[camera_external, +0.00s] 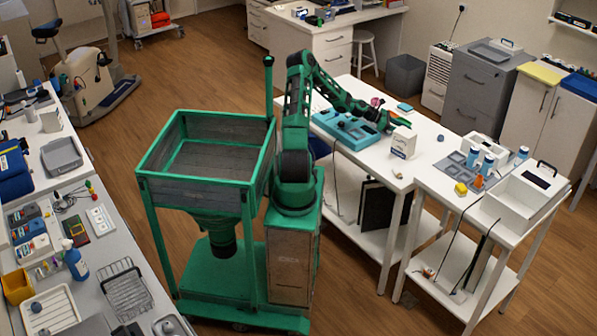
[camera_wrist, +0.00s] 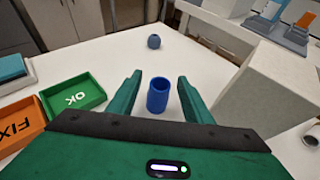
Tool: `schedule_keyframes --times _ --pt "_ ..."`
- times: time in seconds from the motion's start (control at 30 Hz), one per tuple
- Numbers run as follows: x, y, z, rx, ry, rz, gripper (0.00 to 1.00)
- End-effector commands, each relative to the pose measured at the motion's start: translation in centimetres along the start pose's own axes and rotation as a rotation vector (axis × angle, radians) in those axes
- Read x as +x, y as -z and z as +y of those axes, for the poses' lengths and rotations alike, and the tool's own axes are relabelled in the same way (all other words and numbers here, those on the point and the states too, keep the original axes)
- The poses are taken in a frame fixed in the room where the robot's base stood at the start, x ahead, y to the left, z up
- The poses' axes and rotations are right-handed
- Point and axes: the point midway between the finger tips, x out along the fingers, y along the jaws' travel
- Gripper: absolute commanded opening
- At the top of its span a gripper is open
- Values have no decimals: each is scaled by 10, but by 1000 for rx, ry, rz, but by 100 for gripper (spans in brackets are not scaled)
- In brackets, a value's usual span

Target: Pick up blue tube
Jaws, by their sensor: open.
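The blue tube (camera_wrist: 158,97) stands upright on the white table in the wrist view. It is a short, hollow cylinder with its open top showing. My gripper (camera_wrist: 159,80) is open, with one green finger on each side of the tube. Gaps show between the tube and both fingers. In the camera_external view my gripper (camera_external: 397,120) is low over the table, near the white box. I cannot make out the tube in that view.
A white box (camera_wrist: 262,88) stands close right of my gripper; it also shows in the camera_external view (camera_external: 402,143). A green OK tray (camera_wrist: 75,98) and orange FIX tray (camera_wrist: 17,125) lie left.

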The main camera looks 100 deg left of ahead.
Motion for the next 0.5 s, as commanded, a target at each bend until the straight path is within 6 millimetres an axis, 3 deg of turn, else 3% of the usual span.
schedule_keyframes --times 0.13,0.3,0.5 --pt "0 0 0 0 0 0 43" --pt "-1 0 0 0 0 0 3" --pt "-1 0 0 0 0 0 2"
